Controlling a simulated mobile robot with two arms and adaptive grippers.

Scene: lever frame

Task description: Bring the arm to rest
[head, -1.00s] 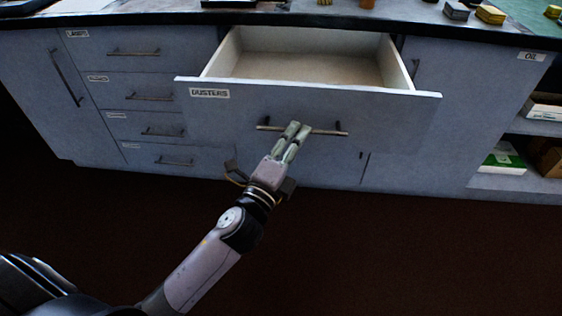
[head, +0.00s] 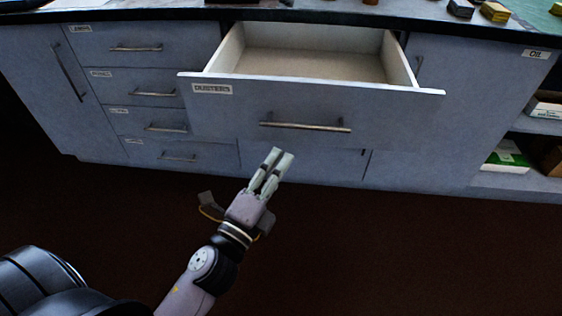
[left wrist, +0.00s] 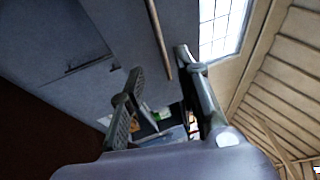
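My left gripper (head: 280,154) is in front of the cabinet, below the handle and clear of it. Its two fingers stand apart with a gap between them and nothing in it; they also show in the left wrist view (left wrist: 160,60). The drawer labelled DUSTERS (head: 220,118) is pulled out, and its inside looks empty. Its bar handle (head: 305,127) is free; in the left wrist view the handle (left wrist: 158,36) runs beyond the fingers. My right gripper is not in view.
Shut drawers (head: 140,88) stand to the left of the open one. An open shelf (head: 520,182) with boxes is at the right. The worktop (head: 400,22) above carries several small blocks. The dark floor (head: 400,260) in front is clear.

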